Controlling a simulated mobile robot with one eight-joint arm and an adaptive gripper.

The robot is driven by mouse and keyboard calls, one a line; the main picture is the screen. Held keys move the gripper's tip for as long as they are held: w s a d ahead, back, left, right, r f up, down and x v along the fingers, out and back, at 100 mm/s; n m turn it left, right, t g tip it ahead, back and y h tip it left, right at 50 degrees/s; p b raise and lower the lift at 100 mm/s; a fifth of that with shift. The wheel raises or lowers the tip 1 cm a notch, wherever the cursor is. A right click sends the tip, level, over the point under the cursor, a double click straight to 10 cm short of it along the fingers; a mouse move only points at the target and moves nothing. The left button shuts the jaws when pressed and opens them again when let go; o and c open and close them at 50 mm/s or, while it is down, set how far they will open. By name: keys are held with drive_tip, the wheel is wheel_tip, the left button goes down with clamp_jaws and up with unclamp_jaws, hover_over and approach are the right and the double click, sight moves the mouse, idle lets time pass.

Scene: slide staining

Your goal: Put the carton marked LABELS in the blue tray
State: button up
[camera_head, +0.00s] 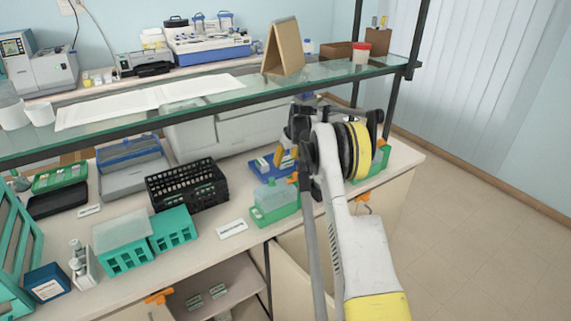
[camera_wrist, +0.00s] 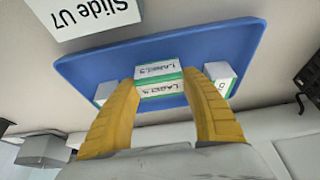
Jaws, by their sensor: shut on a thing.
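My gripper (camera_wrist: 165,95) has yellow fingers, shut on a white carton with green bands marked LABELS (camera_wrist: 160,72), which sits between the fingertips. In the wrist view the carton is over the blue tray (camera_wrist: 90,67); I cannot tell whether it touches the tray floor. Two other white cartons show in the tray area, one by the left finger (camera_wrist: 104,92) and one by the right finger (camera_wrist: 219,73). In the head view the blue tray (camera_head: 259,165) is on the bench below the shelf, partly hidden by my arm and gripper.
A green-based container with a clear top (camera_head: 273,203) stands in front of the tray. A black crate (camera_head: 188,187) is to its left, with teal racks (camera_head: 172,230) nearer. The glass shelf (camera_head: 235,98) runs above the bench. A white sign (camera_wrist: 85,15) lies beside the tray.

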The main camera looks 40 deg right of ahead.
drive_tip(key=shift+f, duration=0.1)
drive_tip(key=o, duration=1)
drive_tip(key=shift+f, duration=0.2)
